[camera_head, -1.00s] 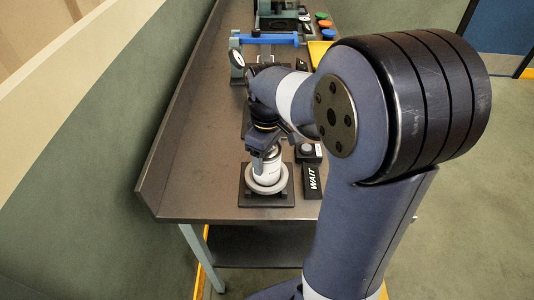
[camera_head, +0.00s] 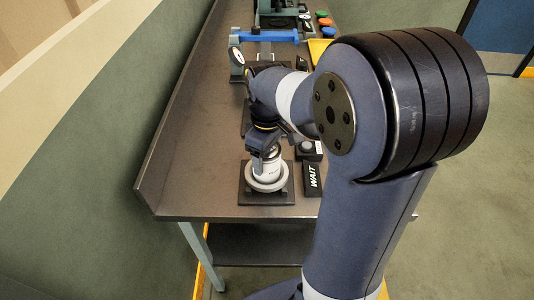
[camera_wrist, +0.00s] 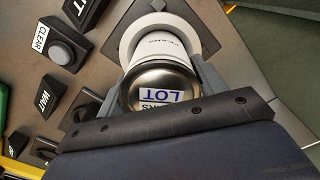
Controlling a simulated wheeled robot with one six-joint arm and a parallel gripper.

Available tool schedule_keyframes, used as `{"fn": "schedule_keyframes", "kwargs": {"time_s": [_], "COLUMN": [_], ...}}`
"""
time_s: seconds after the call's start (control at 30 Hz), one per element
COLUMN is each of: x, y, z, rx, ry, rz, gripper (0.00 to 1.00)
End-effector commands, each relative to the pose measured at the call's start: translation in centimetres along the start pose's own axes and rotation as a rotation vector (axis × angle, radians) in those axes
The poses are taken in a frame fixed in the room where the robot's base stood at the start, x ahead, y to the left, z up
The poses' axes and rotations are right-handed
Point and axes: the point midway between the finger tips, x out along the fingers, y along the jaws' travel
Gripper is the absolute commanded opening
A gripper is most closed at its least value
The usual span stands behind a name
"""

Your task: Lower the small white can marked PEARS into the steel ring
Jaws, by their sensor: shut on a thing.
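The small white can (camera_wrist: 160,50) is upright between the two fingers of my gripper (camera_wrist: 160,93). Its metal lid (camera_wrist: 150,88) faces the wrist camera, with a label whose visible letters read "ARS" and "LOT". The pale steel ring (camera_wrist: 132,42) lies around the can's far end. In the head view the can (camera_head: 266,168) stands over the ring (camera_head: 267,186), which sits on a dark square plate (camera_head: 247,199). My gripper (camera_head: 262,153) grips the can's upper part. The can's bottom is hidden by the ring, so its depth inside cannot be told.
A black WAIT block (camera_head: 312,178) lies right of the plate, close to it. A button box marked CLEAR (camera_wrist: 58,48) stands near the ring. A blue-barred fixture (camera_head: 265,37) stands farther back. The bench's left part (camera_head: 200,150) is clear.

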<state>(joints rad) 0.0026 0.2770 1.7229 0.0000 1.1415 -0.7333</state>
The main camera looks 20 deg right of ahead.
Motion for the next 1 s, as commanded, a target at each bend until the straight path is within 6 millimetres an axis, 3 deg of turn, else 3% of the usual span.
{"fn": "schedule_keyframes", "kwargs": {"time_s": [1.0], "x": [0.99], "y": [0.02], "z": [-0.02], "rx": [0.000], "ry": [0.001], "rz": [0.001], "gripper": [0.30]}}
